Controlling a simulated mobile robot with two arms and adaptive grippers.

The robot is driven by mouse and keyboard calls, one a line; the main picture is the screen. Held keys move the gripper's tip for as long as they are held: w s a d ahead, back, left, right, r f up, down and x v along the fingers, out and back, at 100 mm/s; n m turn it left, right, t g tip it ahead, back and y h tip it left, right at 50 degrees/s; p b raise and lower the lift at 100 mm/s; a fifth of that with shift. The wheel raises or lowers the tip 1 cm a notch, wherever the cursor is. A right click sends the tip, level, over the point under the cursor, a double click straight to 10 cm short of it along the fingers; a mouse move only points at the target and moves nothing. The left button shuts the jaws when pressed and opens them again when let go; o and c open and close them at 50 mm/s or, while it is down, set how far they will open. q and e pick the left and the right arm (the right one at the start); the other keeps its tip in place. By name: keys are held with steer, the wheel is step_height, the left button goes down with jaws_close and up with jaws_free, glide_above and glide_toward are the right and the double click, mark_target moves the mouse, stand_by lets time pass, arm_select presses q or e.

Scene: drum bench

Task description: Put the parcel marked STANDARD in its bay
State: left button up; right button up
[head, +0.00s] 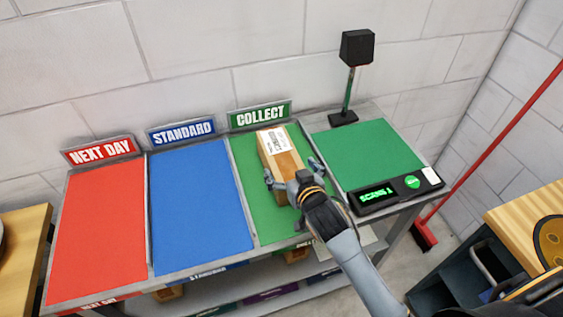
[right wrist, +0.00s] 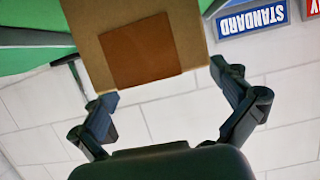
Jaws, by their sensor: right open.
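A brown cardboard parcel (head: 281,152) with a white label lies in the green COLLECT bay (head: 250,170); the label's print is too small to read. My right gripper (head: 292,173) is open at the parcel's near end, one finger on each side. In the right wrist view the parcel (right wrist: 95,50) reaches in between the spread fingers (right wrist: 164,84), with a darker brown patch on its end; I cannot tell whether they touch it. The blue STANDARD bay (head: 200,205) is empty, left of the COLLECT bay. My left gripper is not in view.
The red NEXT DAY bay (head: 98,230) is empty at the left. Low grey dividers separate the bays, with sign boards behind. A scale (head: 370,155) with a display and black post stands at the right. A red broom (head: 480,155) leans at the right wall.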

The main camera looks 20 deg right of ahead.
mark_target(283, 158)
steer(key=shift+p+x, duration=0.65)
steer(key=shift+x, duration=1.7)
steer(key=c, duration=1.5)
steer(key=shift+r, duration=0.15)
steer(key=shift+c, duration=0.8)
steer(key=shift+r, duration=0.1)
